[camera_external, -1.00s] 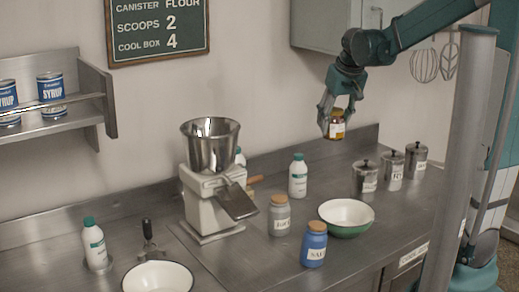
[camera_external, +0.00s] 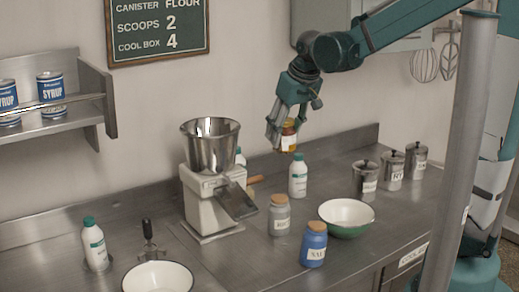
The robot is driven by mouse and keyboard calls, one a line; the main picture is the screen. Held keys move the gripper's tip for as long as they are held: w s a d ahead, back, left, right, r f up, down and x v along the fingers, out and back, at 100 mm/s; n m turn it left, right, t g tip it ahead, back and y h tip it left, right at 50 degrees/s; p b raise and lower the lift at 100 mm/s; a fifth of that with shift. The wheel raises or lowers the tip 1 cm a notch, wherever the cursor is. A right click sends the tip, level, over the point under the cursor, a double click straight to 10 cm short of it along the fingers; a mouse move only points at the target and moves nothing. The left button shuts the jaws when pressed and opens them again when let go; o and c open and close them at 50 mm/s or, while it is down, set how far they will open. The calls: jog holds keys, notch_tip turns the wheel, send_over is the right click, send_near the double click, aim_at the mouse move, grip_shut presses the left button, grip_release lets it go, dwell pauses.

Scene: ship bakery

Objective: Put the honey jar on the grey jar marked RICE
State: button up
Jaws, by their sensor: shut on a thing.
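My gripper (camera_external: 284,130) is shut on the honey jar (camera_external: 289,139), a small amber jar with a pale label. It holds the jar in the air, in front of the back wall, above and a little left of a white bottle. A grey jar with a cork lid (camera_external: 279,215) stands on the counter below, right of the mixer. Its label is too small to read surely. A blue jar with a cork lid (camera_external: 314,245), with a label that seems to read SALT, stands to its front right.
A white bottle with a green cap (camera_external: 298,176) stands behind the grey jar. A green-and-white bowl (camera_external: 346,216) is to its right, the mixer (camera_external: 213,185) to its left. Several steel canisters (camera_external: 365,180) stand at the back right. A second bowl (camera_external: 157,278) is at front left.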

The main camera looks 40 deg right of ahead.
aim_at(280, 149)
jog(key=shift+s+a, duration=0.1)
jog(key=shift+a, duration=0.6)
jog(key=shift+a+f, duration=0.2)
jog(key=shift+f, duration=2.3)
jog(key=shift+f, duration=2.95)
jog(key=shift+f, duration=2.05)
jog(key=shift+f, duration=0.2)
